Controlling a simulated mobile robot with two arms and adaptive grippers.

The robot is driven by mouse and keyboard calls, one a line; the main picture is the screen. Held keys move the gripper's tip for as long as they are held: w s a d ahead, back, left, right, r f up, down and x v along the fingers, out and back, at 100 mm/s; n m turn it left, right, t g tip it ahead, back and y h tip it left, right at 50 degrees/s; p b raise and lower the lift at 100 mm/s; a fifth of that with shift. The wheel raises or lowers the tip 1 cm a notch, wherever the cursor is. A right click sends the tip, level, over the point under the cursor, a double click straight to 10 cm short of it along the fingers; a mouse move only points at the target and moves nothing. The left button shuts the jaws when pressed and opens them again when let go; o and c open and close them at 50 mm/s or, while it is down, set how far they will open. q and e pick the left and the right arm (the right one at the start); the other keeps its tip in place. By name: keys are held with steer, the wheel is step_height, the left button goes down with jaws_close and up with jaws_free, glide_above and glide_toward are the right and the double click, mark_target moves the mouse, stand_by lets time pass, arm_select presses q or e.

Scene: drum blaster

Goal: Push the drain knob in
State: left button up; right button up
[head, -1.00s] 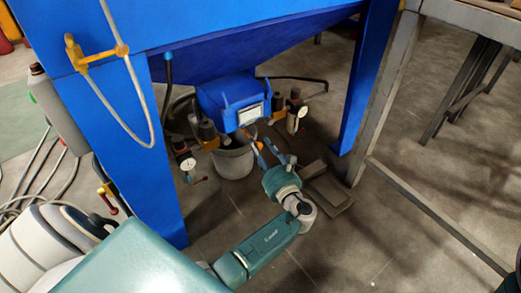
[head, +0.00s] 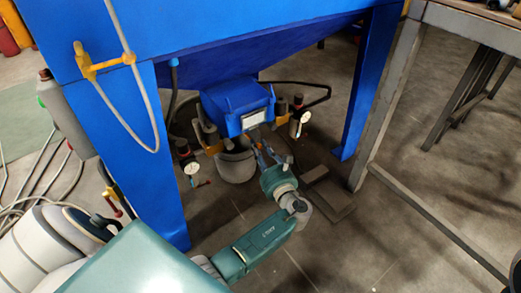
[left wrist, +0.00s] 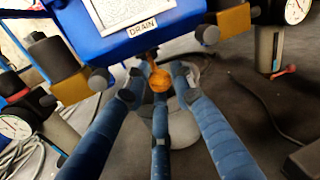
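The orange drain knob (left wrist: 160,80) sits on a short stem under the "DRAIN" label (left wrist: 143,29) of the blue box in the left wrist view. My left gripper (left wrist: 157,89) has its blue fingers spread, with the fingertips to the left and right of the knob and a third finger below it. I cannot tell whether any finger touches the knob. In the head view, my left gripper (head: 267,153) is just below the blue box (head: 238,105), and the knob cannot be made out there. My right gripper is not in view.
A grey bucket (head: 237,168) stands under the box. Gauges (head: 192,168) and dark cylinders flank it. A blue leg (head: 368,90) and a grey metal frame (head: 388,115) stand to the right. The floor in front is mostly clear.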

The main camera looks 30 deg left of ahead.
arm_select(q)
steer(key=shift+o, duration=0.9)
steer(key=shift+a, duration=0.1)
steer(key=v, duration=1.2)
